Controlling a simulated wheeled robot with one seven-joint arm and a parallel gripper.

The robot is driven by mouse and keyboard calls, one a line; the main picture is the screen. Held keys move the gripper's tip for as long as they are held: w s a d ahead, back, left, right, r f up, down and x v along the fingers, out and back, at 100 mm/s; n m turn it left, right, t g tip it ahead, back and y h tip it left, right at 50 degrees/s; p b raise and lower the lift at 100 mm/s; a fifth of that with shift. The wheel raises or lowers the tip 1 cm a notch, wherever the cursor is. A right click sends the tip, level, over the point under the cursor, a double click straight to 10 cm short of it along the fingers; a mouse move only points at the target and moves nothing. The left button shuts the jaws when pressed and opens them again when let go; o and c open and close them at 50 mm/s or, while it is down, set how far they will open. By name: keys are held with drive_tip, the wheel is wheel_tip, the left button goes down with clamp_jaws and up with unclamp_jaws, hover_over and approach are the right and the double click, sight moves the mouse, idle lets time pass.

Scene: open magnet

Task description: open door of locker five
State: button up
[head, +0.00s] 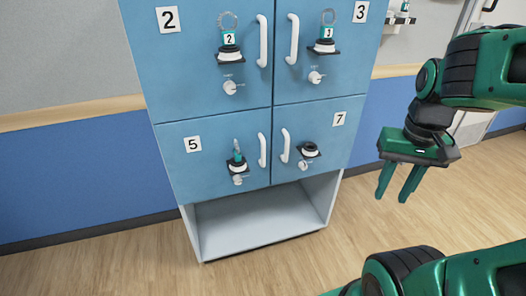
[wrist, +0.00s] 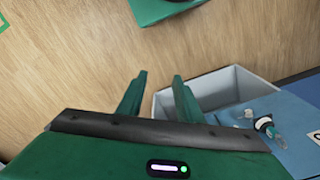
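The door of locker five (head: 208,168) is the lower left blue door, marked 5, and it looks closed. Its white vertical handle (head: 262,150) is at the door's right side. A black and white lock piece with a teal tag (head: 237,160) sits left of the handle, above a small white knob (head: 239,180). My gripper (head: 395,194) is open and empty, pointing down, to the right of the locker and apart from it. In the wrist view, the two green fingers (wrist: 156,96) are spread with nothing between them.
Doors 2 (head: 185,70), 3 (head: 352,55) and 7 (head: 325,165) look closed, with handles and knobs. An open white compartment (head: 262,212) is below doors 5 and 7; its grey rim shows in the wrist view (wrist: 200,93). Bare wooden floor (head: 150,262) lies in front.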

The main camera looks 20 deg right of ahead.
drive_tip(key=w+a+n+t+h, duration=0.1)
drive_tip(key=w+a, duration=0.1)
drive_tip(key=w, duration=0.7)
drive_tip(key=w+a+n+t, duration=0.1)
drive_tip(key=w+a, duration=0.2)
drive_tip(key=w, duration=0.7)
drive_tip(key=n+t, duration=0.2)
approach(263, 147)
drive_tip(key=f, duration=0.2)
drive_tip(key=x, duration=1)
drive_tip(key=shift+w+d+f, duration=0.15)
drive_tip(key=shift+w, duration=0.3)
